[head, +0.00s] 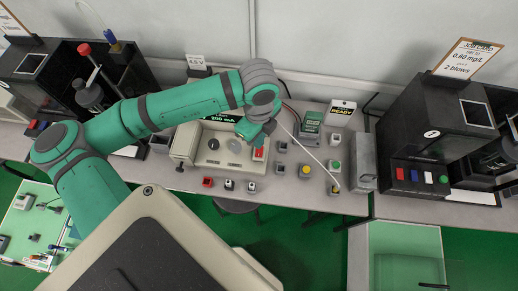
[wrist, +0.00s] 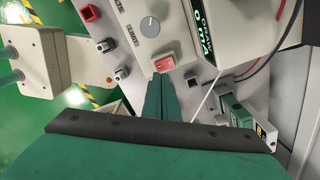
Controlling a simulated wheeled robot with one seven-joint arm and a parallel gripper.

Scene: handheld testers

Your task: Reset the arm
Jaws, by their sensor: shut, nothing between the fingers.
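My arm is green and reaches over the bench from the left in the head view. My gripper (head: 258,140) points down over the right end of a beige tester box, beside its red rocker switch (head: 259,154). In the wrist view my gripper (wrist: 163,78) is shut and empty, with its fingertips just below the red switch (wrist: 166,64). I cannot tell whether the fingertips touch the switch. The beige tester (head: 186,143) has a dark knob (head: 213,144) and a lighter knob; its display is partly hidden by my arm.
Several small buttons and sockets, including a yellow button (head: 305,170), stand right of the tester. A green handheld unit (head: 311,122) and a "READY" sign (head: 341,113) stand behind them. Large black machines (head: 413,120) stand at both ends of the bench. A thin pale rod or cable crosses right of my gripper.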

